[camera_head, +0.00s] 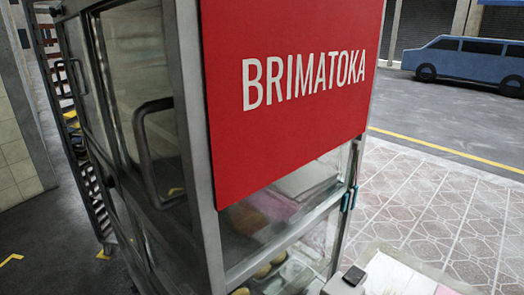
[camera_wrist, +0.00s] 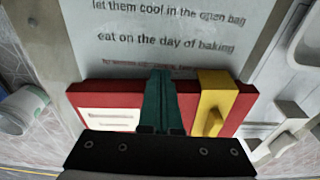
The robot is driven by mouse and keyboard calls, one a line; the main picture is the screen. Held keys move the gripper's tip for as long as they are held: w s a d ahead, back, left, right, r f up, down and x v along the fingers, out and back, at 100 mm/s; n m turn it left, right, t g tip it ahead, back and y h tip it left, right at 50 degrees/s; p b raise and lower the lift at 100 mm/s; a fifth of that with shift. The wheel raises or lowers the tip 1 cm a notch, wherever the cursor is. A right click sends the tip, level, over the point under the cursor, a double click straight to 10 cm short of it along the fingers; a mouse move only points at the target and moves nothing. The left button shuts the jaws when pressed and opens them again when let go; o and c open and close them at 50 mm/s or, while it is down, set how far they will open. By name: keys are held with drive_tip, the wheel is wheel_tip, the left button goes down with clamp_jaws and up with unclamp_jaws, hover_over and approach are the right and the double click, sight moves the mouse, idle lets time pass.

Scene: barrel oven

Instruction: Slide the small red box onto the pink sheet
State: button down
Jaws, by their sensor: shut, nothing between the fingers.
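In the wrist view, a red box (camera_wrist: 108,97) with a white label lies across the middle, behind my gripper (camera_wrist: 160,74). My gripper has two dark green fingers. They are shut together with nothing between them and overlap the box in the picture; I cannot tell whether they touch it. A yellow block-like piece (camera_wrist: 213,95) stands at the right part of the red box. In the head view, a pinkish patch (camera_head: 280,207) shows behind the glass, and I cannot tell whether it is the pink sheet. I cannot make out my gripper or the box there.
A printed board (camera_wrist: 170,35) is beyond the box in the wrist view. A white bucket (camera_wrist: 20,108) is at left and a pale tray (camera_wrist: 308,42) at right. In the head view, a metal-framed glass case carries a large red sign (camera_head: 290,120); a small dark item (camera_head: 354,275) lies at lower right.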

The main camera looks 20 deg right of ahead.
drive_tip(key=shift+w+d, duration=0.4)
drive_tip(key=shift+d, duration=0.35)
drive_tip(key=shift+w+d, duration=0.35)
drive_tip(key=shift+d, duration=0.4)
drive_tip(key=shift+w+d, duration=0.45)
drive_tip(key=shift+d, duration=0.45)
drive_tip(key=shift+w+d, duration=0.45)
drive_tip(key=shift+d, duration=0.4)
drive_tip(key=shift+w+d, duration=0.3)
drive_tip(key=shift+d, duration=0.3)
drive_tip(key=shift+w+d, duration=0.25)
drive_tip(key=shift+d, duration=0.35)
drive_tip(key=shift+w+d, duration=0.3)
drive_tip(key=shift+d, duration=0.3)
drive_tip(key=shift+w+d, duration=0.4)
drive_tip(key=shift+d, duration=0.35)
drive_tip(key=shift+w+d, duration=0.35)
drive_tip(key=shift+d, duration=0.4)
drive_tip(key=shift+a, duration=0.15)
